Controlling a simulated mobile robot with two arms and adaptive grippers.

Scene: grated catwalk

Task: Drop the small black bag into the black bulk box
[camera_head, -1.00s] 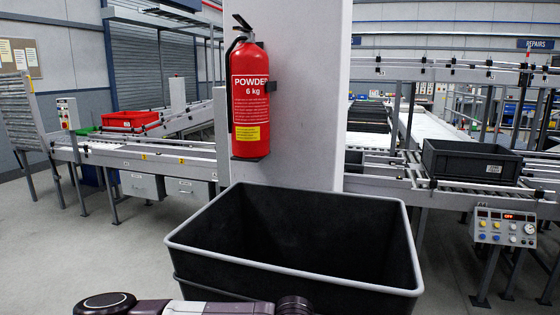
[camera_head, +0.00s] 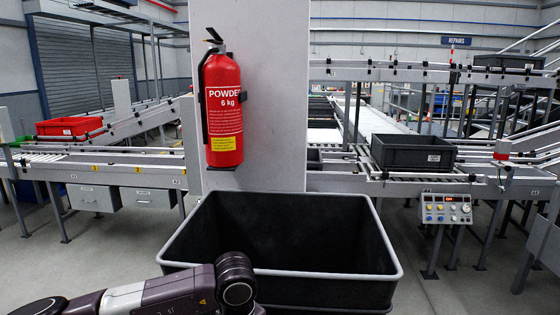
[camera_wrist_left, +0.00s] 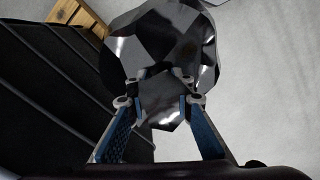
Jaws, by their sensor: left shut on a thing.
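The black bulk box (camera_head: 375,278) stands open in front of me in the head view, its grey rim facing up and its visible inner walls bare. My left arm reaches in from the lower left, with its elbow over the near left rim; its gripper is hidden in the head view. In the left wrist view my left gripper (camera_wrist_left: 158,108) is shut on the small black bag (camera_wrist_left: 165,50), which is shiny and crumpled. The dark ribbed side at left in that view looks like the box's outer wall (camera_wrist_left: 50,90), with the bag beside it over pale floor. My right gripper is not in view.
A pillar with a red fire extinguisher (camera_head: 222,105) rises directly behind the box. Roller conveyors run behind on both sides, one carrying a dark grey crate (camera_head: 413,152). A control panel (camera_head: 446,209) stands at right. A wooden piece (camera_wrist_left: 78,14) shows in the wrist view.

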